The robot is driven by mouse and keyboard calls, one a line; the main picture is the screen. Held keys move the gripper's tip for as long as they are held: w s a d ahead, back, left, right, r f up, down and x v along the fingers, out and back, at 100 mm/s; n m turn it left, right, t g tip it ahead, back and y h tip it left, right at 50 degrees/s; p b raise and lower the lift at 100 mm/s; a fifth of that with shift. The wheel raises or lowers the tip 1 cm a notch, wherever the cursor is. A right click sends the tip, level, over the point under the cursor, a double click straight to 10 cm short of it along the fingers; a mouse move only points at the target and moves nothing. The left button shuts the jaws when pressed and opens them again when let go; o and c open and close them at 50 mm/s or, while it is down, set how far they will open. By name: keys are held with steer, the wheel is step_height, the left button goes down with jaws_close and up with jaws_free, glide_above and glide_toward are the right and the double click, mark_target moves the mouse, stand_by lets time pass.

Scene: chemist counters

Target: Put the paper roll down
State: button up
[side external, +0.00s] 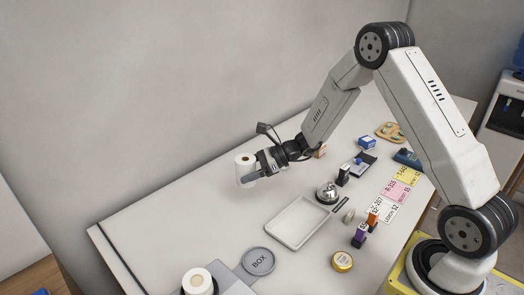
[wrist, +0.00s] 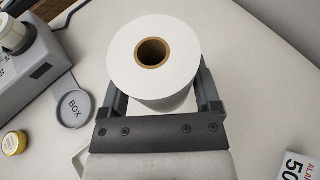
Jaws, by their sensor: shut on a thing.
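The white paper roll (side external: 244,168) with a brown core is held in my gripper (side external: 253,174) at the left end of my arm. In the wrist view the paper roll (wrist: 154,58) is upright between the two fingers of my gripper (wrist: 162,95), one on each side. The gripper is shut on it. In the side view the roll appears over the back part of the white counter (side external: 160,235). Whether its bottom touches the counter I cannot tell.
A grey round BOX dish (side external: 258,261) and a shallow tray (side external: 298,222) lie in front. A bell (side external: 327,192), cards (side external: 384,197) and small boxes stand to the right. A grey device (wrist: 35,75) bears another roll (side external: 197,281). The counter left of the held roll is clear.

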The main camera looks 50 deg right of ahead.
glide_above(233, 196)
steer(key=f, duration=0.6)
steer(key=shift+s+f, duration=0.1)
steer(key=shift+s, duration=0.25)
steer(key=shift+w+f, duration=0.25)
steer(key=shift+f, duration=1.6)
steer(key=shift+f, duration=0.1)
steer(key=o, duration=1.1)
